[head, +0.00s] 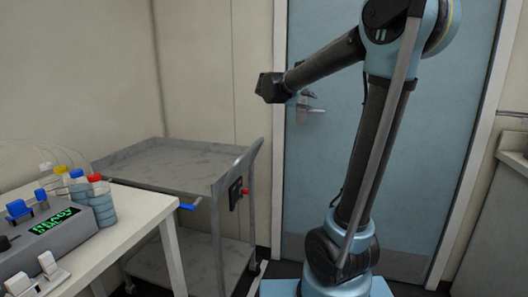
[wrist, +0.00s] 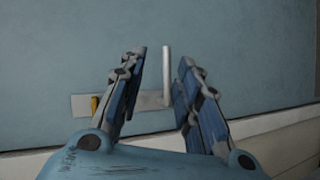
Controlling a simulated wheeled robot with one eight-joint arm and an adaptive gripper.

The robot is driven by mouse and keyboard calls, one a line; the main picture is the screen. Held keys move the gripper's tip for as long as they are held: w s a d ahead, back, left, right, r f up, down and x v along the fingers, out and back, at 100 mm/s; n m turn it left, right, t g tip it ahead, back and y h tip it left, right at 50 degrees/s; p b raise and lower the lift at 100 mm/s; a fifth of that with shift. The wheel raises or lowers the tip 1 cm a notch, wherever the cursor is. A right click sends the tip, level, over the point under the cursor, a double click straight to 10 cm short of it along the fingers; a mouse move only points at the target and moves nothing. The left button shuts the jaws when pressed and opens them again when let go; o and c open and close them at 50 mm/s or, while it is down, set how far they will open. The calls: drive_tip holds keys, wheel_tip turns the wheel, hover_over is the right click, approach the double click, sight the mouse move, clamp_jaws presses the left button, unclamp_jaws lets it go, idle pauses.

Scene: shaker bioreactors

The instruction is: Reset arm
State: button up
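My gripper (wrist: 163,57) shows in the wrist view with its two blue-padded fingers apart and nothing between them that it holds. Beyond the fingers is a blue door (wrist: 240,50), with a pale handle bar (wrist: 166,72) seen through the gap. In the head view my arm stands in front of the same door (head: 330,180). Its upper link reaches left and down to a dark end. The gripper fingers cannot be made out there. The door's handle (head: 312,109) shows just right of that dark end.
A grey cart (head: 160,165) stands left of the door. In front of it is a white table (head: 130,228) with a shaker device (head: 50,238) and several bottles with coloured caps (head: 100,200). A grey cabinet (head: 500,220) stands at the right edge.

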drive_tip(key=s+d+f+m+g+y, duration=0.2)
drive_tip(key=s+d+f+g, duration=0.15)
drive_tip(key=s+f, duration=0.6)
drive_tip(key=s+d+f+m+g+y, duration=0.2)
drive_tip(key=s+d+f, duration=0.2)
drive_tip(key=s+f, duration=0.55)
drive_tip(key=s+a+f+m+g+y, duration=0.1)
drive_tip(key=s+a+f+y, duration=0.2)
drive_tip(key=s+f, duration=0.4)
drive_tip(key=s+a+f+m+g+y, duration=0.1)
drive_tip(key=s+f, duration=0.5)
drive_tip(key=s, duration=0.7)
drive_tip(key=a+m+y, duration=0.1)
drive_tip(key=a+y, duration=0.1)
drive_tip(key=a, duration=0.1)
drive_tip(key=shift+a+f+y, duration=0.2)
drive_tip(key=shift+f+y, duration=0.1)
drive_tip(key=shift+f, duration=0.1)
drive_tip(key=shift+d, duration=0.1)
